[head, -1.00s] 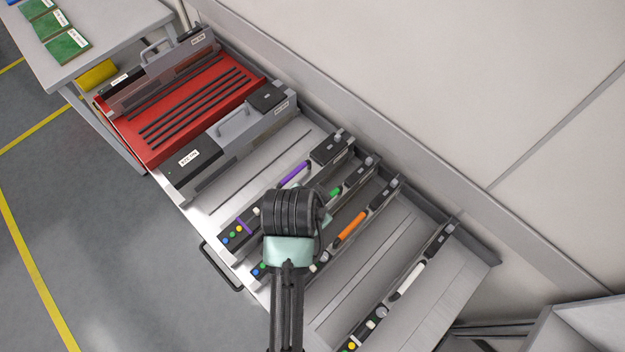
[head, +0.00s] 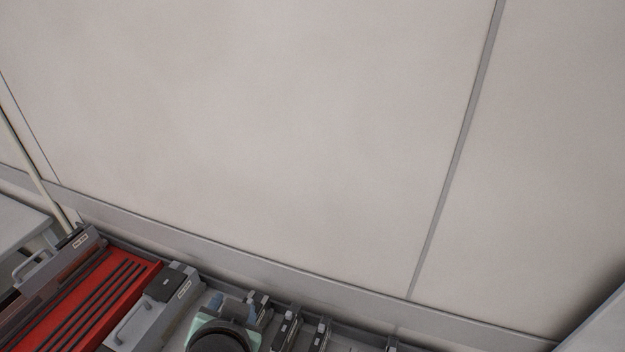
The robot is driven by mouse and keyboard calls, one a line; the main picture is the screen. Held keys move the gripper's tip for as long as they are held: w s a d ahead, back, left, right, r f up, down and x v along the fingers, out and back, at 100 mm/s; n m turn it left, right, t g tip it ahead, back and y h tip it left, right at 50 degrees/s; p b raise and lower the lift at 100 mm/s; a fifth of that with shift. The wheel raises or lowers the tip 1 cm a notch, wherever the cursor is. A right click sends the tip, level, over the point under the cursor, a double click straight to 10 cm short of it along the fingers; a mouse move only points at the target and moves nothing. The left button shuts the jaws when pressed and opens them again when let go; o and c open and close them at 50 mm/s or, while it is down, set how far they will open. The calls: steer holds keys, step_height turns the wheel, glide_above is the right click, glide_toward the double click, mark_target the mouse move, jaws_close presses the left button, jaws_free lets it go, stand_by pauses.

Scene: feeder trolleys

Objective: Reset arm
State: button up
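The end of my arm (head: 220,338) shows at the bottom edge, left of the middle, as a rounded black and pale green part. Small blue-grey pieces stick out just beyond it, but I cannot tell whether they are my gripper's fingers. Nothing can be seen held there. The arm's end is over the trolley with the feeders, and the rest of the arm is cut off by the frame.
A red tray with dark bars (head: 98,292) and a grey handled unit (head: 150,308) lie at the lower left. Several slim feeders (head: 287,330) stand right of my arm, mostly cut off. A large pale wall (head: 250,130) fills the view behind the trolley.

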steer(key=w+d+r+n+t, duration=0.1)
steer(key=w+d+r+t, duration=0.15)
steer(key=r, duration=0.65)
steer(key=w+d+r+t, duration=0.1)
steer(key=r+t, duration=0.3)
steer(key=r, duration=0.4)
steer(key=w+d+r+n+t, duration=0.1)
steer(key=d+r+t, duration=0.15)
steer(key=r, duration=0.65)
steer(key=s+d+r+t, duration=0.2)
steer(key=s+r+t, duration=0.1)
steer(key=r, duration=0.4)
steer(key=s+d+r+n+t+h+b, duration=0.1)
steer(key=s+d+r+t, duration=0.1)
steer(key=r, duration=0.4)
steer(key=s+d+r+t+h, duration=0.1)
steer(key=s+d+r+t, duration=0.1)
steer(key=s+r, duration=0.3)
step_height(320, 180, up, 3)
steer(key=shift+s+d+f+n+t, duration=0.2)
steer(key=shift+n+t, duration=0.1)
steer(key=shift+t, duration=0.6)
